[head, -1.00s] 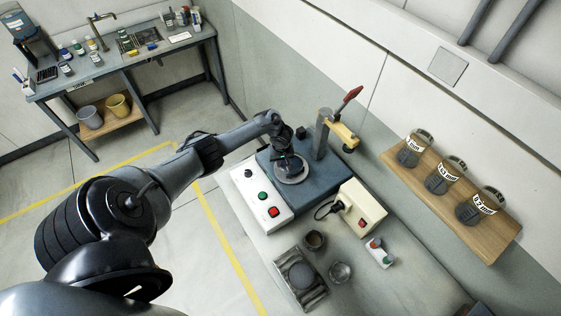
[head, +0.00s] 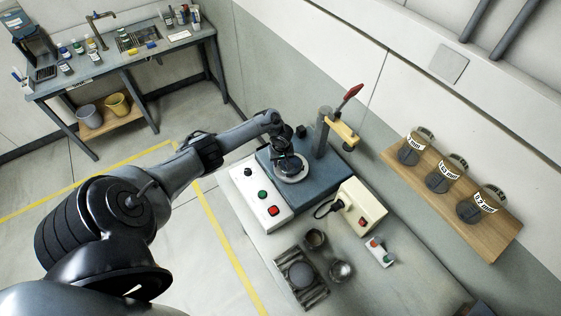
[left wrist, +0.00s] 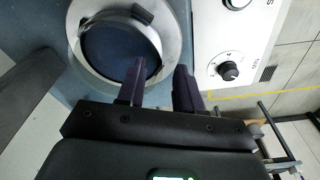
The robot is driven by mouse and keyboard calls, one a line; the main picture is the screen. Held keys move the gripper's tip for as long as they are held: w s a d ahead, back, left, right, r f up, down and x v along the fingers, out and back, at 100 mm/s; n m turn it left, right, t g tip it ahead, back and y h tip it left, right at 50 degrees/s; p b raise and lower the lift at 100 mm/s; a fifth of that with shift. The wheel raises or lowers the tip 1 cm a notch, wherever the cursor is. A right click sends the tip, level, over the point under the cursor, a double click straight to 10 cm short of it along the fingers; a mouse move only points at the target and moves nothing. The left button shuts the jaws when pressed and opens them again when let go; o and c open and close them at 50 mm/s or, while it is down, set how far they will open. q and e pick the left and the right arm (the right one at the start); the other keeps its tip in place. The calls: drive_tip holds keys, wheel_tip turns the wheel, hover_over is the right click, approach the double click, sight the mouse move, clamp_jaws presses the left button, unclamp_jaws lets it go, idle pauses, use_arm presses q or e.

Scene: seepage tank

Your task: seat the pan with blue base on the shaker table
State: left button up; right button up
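The shaker table (head: 268,157) is a blue-grey block with a pale metal ring (head: 303,173) on top. The pan with blue base (left wrist: 112,48) shows in the left wrist view as a dark blue disc with a rim, lying inside the ring (left wrist: 82,68). It looks level; whether it is fully down cannot be told. My left gripper (left wrist: 158,70) is at the pan's near edge, its two fingers apart with a gap between them. In the head view the gripper (head: 284,155) is over the ring and partly hides the pan. My right gripper is not in view.
A clamp post with a red handle (head: 352,93) stands behind the ring. A white control panel (head: 260,198) and a cream box (head: 358,207) flank the table. A tray (head: 312,292) and small cups are in front. Labelled sieves stand on a wooden shelf (head: 465,215).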

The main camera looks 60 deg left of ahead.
use_arm(q)
wheel_tip(320, 180, up, 10)
drive_tip(key=d+p, duration=0.1)
drive_tip(key=p, duration=0.1)
drive_tip(key=shift+s+r, duration=0.15)
drive_tip(key=shift+r, duration=0.05)
idle(0.4)
